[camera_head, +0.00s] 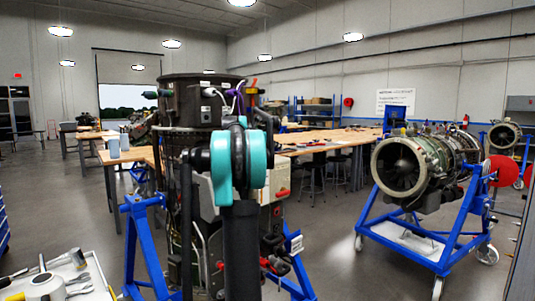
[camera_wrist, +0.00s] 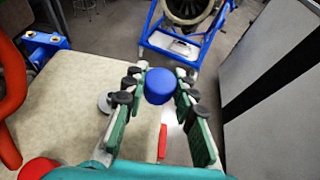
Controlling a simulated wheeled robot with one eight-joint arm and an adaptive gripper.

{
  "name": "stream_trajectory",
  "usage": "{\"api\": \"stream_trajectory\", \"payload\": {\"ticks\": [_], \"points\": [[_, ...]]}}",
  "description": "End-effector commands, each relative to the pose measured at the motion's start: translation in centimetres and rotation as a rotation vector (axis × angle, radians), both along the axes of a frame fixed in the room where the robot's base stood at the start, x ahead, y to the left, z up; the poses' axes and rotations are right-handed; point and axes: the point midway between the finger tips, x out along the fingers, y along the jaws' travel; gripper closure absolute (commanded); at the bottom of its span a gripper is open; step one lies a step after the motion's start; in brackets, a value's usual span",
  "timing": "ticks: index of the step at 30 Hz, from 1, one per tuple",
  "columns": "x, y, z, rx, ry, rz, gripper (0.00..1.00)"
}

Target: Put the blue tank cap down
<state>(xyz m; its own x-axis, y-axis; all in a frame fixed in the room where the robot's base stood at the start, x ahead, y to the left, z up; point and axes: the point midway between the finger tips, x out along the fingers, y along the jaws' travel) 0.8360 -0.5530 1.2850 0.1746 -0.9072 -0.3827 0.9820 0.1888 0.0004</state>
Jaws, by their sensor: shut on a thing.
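The blue tank cap (camera_wrist: 159,85) is a round, smooth blue piece in the wrist view. My gripper (camera_wrist: 159,94) has its green-sided fingers on either side of the cap and is shut on it near the fingertips. Below the cap in the picture is a pale, speckled flat surface (camera_wrist: 70,112). I cannot tell the height of the cap above it. In the head view my arm stands in front of a turbine, and neither my gripper nor the cap can be made out.
In the wrist view, a round grey piece (camera_wrist: 104,103) and a red-handled item (camera_wrist: 162,141) lie near the fingers. Thick red tubing (camera_wrist: 12,100) is at left. In the head view, a turbine on a blue stand (camera_head: 405,168) is at right, and a tool-covered cart (camera_head: 60,282) is at lower left.

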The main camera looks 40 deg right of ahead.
Motion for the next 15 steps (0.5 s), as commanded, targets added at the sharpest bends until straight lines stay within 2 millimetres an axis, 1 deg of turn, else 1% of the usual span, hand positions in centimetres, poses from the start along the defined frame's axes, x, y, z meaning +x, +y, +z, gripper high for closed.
{"api": "stream_trajectory", "payload": {"ticks": [1,3,6,10,13,15], "points": [[1.3,0.1,0.0,0.0,0.001,0.001,0.9],[2.8,0.2,0.0,0.0,0.001,0.001,0.9],[4.3,0.3,0.0,0.0,0.001,0.001,0.9],[5.4,0.4,0.0,0.0,0.001,0.0,0.9],[5.6,0.4,-0.1,0.0,0.0,-0.001,0.9],[5.7,0.4,-0.6,0.0,0.0,-0.001,0.9]]}}
